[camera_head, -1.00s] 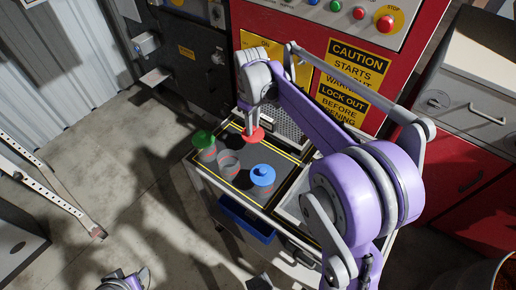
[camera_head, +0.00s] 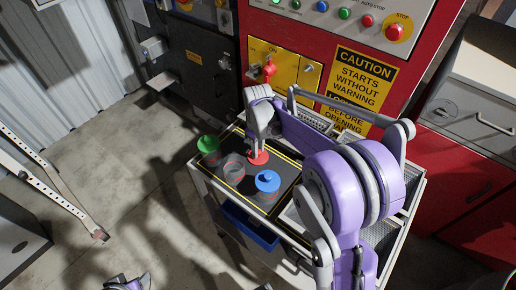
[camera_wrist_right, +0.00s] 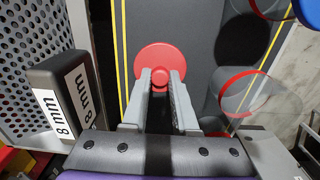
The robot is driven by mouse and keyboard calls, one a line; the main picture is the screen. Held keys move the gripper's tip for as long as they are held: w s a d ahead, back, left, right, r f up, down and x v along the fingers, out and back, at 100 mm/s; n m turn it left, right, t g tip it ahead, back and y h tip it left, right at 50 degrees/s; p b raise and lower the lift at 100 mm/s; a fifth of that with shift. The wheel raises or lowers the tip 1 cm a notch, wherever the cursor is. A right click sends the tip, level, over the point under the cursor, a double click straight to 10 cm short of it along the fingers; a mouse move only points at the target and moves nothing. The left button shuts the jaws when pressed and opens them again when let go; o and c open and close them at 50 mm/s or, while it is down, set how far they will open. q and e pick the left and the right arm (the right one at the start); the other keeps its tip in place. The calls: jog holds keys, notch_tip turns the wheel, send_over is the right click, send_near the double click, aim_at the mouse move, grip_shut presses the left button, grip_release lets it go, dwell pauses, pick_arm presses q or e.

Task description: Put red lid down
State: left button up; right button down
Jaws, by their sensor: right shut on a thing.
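The red lid (camera_head: 258,158) is a flat disc with a small knob. My right gripper (camera_head: 262,146) is shut on that knob, with the disc beneath the fingertips. In the right wrist view the lid (camera_wrist_right: 160,58) shows in front of the two grey fingers (camera_wrist_right: 160,78). It is over the black top of the cart (camera_head: 240,190), and I cannot tell whether it touches. A clear open jar with a red rim (camera_head: 234,167) stands just left of the lid; it also shows in the right wrist view (camera_wrist_right: 247,92).
A green-lidded jar (camera_head: 208,146) and a blue-lidded jar (camera_head: 267,182) flank the clear jar. In the right wrist view a dark block marked "8 mm" (camera_wrist_right: 65,95) is close left of the fingers. The red machine (camera_head: 290,40) rises behind the cart.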

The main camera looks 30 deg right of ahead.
jog(key=c, duration=0.7)
grip_release()
jog(key=shift+f, duration=0.1)
jog(key=shift+r, duration=0.3)
notch_tip(320, 180, up, 12)
jog(key=shift+f+p, duration=0.15)
jog(key=shift+p, duration=0.45)
jog(key=s+a+t, duration=0.1)
jog(key=s+a, duration=0.1)
jog(key=s, duration=0.1)
jog(key=s+a+m+t+p, duration=0.1)
jog(key=s+a, duration=0.1)
jog(key=s, duration=0.2)
jog(key=s+a+r+m, duration=0.1)
jog(key=s+a, duration=0.1)
jog(key=s, duration=0.2)
jog(key=shift+a+t+p, duration=0.3)
jog(key=shift+t, duration=0.1)
jog(key=s+a+f+m+t, duration=0.1)
jog(key=s, duration=0.2)
jog(key=s+a+f, duration=0.1)
jog(key=s+f, duration=0.1)
jog(key=s, duration=0.2)
jog(key=s+a+f+m+t+p, duration=0.1)
jog(key=s+f, duration=0.1)
jog(key=s, duration=0.1)
jog(key=shift+s+a+m+t, duration=0.15)
jog(key=shift+a+m+t, duration=0.15)
jog(key=shift+a, duration=0.05)
